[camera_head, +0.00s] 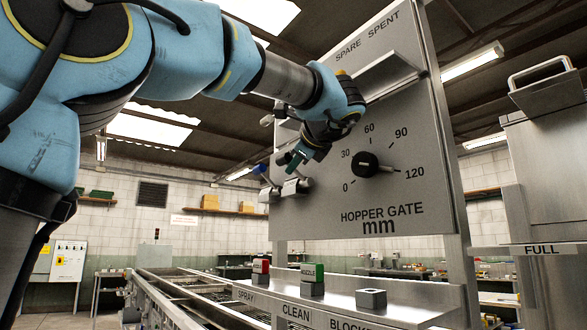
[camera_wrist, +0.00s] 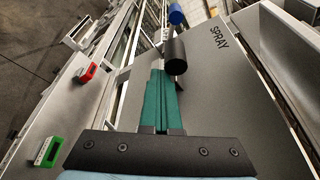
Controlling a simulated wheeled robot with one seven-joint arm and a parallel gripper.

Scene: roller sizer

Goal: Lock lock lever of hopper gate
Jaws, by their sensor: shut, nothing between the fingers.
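The hopper gate panel (camera_head: 400,195) is an upright grey plate with a round black dial knob (camera_head: 367,164) and a scale from 0 to 120 mm. Two small levers on metal mounts stand at its lower left; one has a blue grip (camera_head: 260,168), also in the wrist view (camera_wrist: 176,16). A lever with a black cylindrical grip (camera_wrist: 176,54) shows in the wrist view; no label marks it as the lock lever. My gripper (camera_head: 291,163) is shut and empty, its green fingertips (camera_wrist: 158,72) close beside the black grip. Whether they touch is unclear.
A ledge below the panel carries a red block (camera_head: 261,267), a green block (camera_head: 312,271) and a grey block (camera_head: 371,299). A metal shelf (camera_head: 383,75) juts from the panel above the dial. A steel bin (camera_head: 552,150) stands at the right.

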